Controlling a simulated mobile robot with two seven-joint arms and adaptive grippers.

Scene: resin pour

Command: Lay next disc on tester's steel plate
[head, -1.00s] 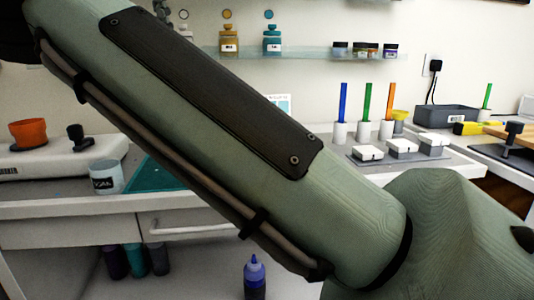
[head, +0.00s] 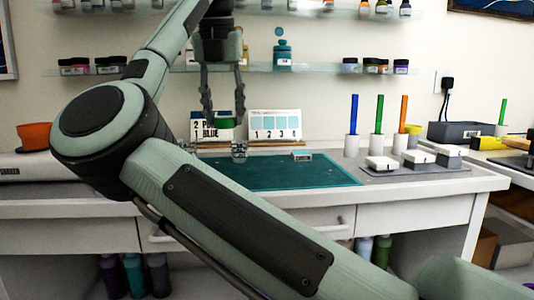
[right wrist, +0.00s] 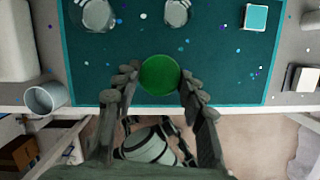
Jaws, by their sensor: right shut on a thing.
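A green disc (head: 223,122) is between the fingertips of my right gripper (head: 222,112), held above the back of the teal mat (head: 285,172). My right gripper is shut on the disc. In the right wrist view the round face of the disc (right wrist: 160,75) shows between the two fingers (right wrist: 158,88), with the mat beneath. I cannot make out the tester's steel plate for certain in either view.
Clear cups (right wrist: 95,14) stand on the mat, which has loose coloured specks. White blocks (head: 381,162) sit on a grey tray, with coloured sticks (head: 378,113) in holders behind. Cards (head: 274,126) stand at the back. My arm hides the left front of the bench.

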